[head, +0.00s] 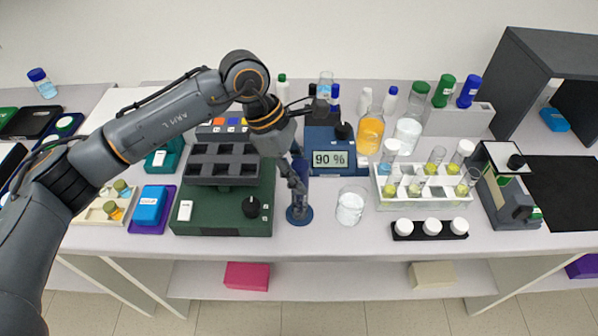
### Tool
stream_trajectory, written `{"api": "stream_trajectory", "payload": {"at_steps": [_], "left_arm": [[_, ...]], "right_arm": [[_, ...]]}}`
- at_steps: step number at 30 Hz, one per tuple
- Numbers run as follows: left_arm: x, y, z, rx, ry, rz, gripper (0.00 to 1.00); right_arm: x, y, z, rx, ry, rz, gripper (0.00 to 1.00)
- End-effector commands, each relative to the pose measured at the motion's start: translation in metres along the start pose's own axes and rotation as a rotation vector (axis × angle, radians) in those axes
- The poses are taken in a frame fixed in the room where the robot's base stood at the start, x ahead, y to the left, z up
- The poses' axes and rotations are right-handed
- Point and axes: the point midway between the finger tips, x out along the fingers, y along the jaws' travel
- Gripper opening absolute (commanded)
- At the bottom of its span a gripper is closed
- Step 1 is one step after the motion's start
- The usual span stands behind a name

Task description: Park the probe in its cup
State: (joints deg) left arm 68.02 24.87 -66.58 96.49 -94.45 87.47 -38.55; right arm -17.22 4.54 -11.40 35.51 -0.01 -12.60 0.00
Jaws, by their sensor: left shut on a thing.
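My left gripper (296,182) reaches down from the upper left to just above a dark blue round-based cup (299,215) near the front of the bench. It is shut on a slim dark blue thing (301,168), which looks like the probe. The fingers hide most of it, and I cannot tell whether its lower end is inside the cup. The blue meter (359,170), reading 90 %, stands just right of the gripper. My right gripper is not in view.
A green block heater (222,222) stands close left of the cup, and a glass beaker (350,206) close right. A white tube rack (420,200), bottles and an amber flask (370,135) crowd the right. The bench's front edge lies just before the cup.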

Motion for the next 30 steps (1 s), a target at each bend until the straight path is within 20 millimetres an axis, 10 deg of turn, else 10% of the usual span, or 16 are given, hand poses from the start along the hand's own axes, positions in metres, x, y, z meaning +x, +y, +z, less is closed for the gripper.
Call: {"api": "stream_trajectory", "payload": {"at_steps": [12, 13, 17, 30], "left_arm": [[0.004, 0.0, -0.001, 0.001, 0.0, 0.001, 0.08], [0.003, 0.0, -0.001, 0.001, 0.0, 0.001, 0.35], [0.003, 0.0, -0.001, 0.001, 0.0, 0.001, 0.58], [-0.011, 0.001, -0.002, 0.0, 0.001, 0.004, 0.58]], "right_arm": [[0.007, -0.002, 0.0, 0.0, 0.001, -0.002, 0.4], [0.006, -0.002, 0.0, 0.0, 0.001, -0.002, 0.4], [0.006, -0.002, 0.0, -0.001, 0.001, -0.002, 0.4], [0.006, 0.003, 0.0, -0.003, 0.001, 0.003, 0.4]]}}
